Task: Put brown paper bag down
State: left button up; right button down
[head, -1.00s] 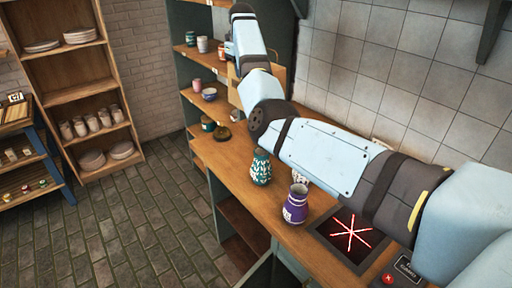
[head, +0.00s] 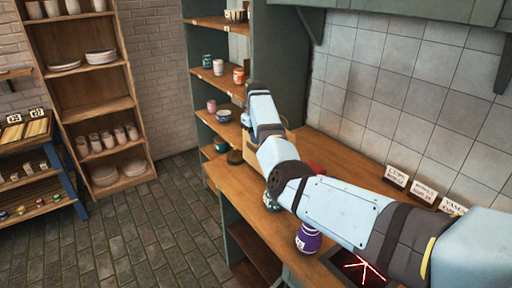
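Small parts of the brown paper bag (head: 249,149) show on both sides of my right wrist, at the far end of the wooden counter (head: 335,160). Most of the bag is hidden behind the arm, and I cannot tell whether it rests on the counter. My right arm reaches in from the right over the counter to the bag. The fingers of my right gripper (head: 263,112) are hidden behind the wrist, so its grip does not show. My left gripper is not in view.
A purple jar (head: 308,239) and a partly hidden teal jar (head: 271,201) stand under my forearm. A dark panel with glowing red lines (head: 362,270) is in the near counter. Label cards (head: 424,191) stand along the wall. Shelves with pots (head: 218,67) rise beyond the bag.

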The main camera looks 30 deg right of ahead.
jog(key=shift+f, duration=2.2)
jog(key=c, duration=1.4)
grip_release()
jog(key=shift+o, duration=0.2)
notch_tip(320, 180, up, 12)
jog(key=b, duration=0.1)
jog(key=shift+d+r, duration=0.15)
jog(key=shift+r, duration=0.05)
jog(key=shift+f, duration=0.1)
